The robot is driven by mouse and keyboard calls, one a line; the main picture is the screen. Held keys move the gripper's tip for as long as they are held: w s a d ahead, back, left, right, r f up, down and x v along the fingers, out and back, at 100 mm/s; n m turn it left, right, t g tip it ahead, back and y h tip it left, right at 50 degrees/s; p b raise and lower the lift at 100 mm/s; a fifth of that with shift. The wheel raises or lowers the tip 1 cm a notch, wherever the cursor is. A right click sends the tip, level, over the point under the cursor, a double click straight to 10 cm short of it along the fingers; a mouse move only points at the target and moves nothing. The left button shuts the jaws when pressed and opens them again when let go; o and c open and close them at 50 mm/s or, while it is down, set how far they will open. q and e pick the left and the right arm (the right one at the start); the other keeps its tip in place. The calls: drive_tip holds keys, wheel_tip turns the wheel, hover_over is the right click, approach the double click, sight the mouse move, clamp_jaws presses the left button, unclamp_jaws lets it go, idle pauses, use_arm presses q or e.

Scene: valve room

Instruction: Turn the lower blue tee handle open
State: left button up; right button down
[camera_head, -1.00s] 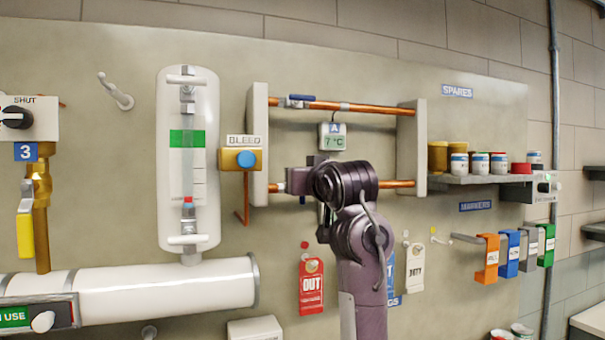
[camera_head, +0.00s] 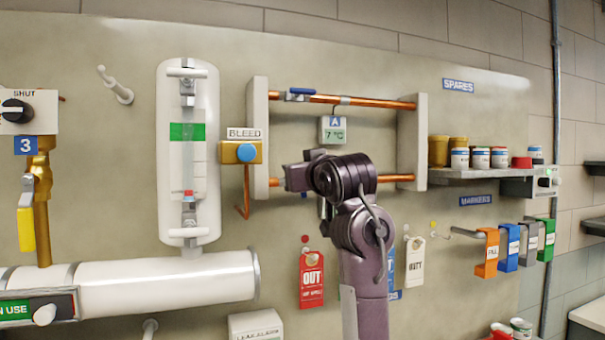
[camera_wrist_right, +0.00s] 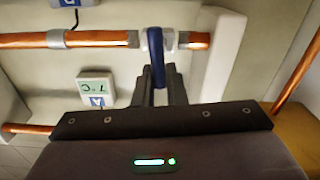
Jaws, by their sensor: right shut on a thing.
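The lower blue tee handle (camera_wrist_right: 157,58) sits on a valve on the lower copper pipe (camera_head: 398,178), which crosses the top of the right wrist view (camera_wrist_right: 90,39). My right gripper (camera_wrist_right: 160,85) is shut on the handle, with one finger on each side of it. In the wrist view the handle stands across the line of the pipe. In the head view my right gripper (camera_head: 292,178) is in front of the valve at the pipe's left part, and hides the handle. The upper blue handle (camera_head: 300,92) lies along the upper copper pipe (camera_head: 365,102). My left gripper is not in view.
The temperature display (camera_head: 333,130) hangs between the pipes, close to my right wrist. Grey-white brackets (camera_head: 412,145) stand at the pipe ends. The yellow BLEED box (camera_head: 241,152) is just left.

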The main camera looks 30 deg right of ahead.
drive_tip(key=shift+w+a+f+n+p, duration=0.1)
drive_tip(key=shift+a+f+n+p, duration=0.3)
drive_tip(key=shift+n, duration=2.4)
drive_tip(key=shift+w+a+f+n+p, duration=0.1)
drive_tip(key=shift+a+f+n+p, duration=0.3)
drive_tip(key=shift+n, duration=2.4)
drive_tip(key=shift+w+a+f+n+p, duration=0.1)
drive_tip(key=shift+a+f+n+p, duration=0.3)
drive_tip(key=shift+n, duration=2.4)
drive_tip(key=shift+d+f, duration=0.1)
drive_tip(key=shift+f, duration=0.05)
drive_tip(key=c, duration=1.5)
unclamp_jaws()
drive_tip(key=shift+s, duration=0.1)
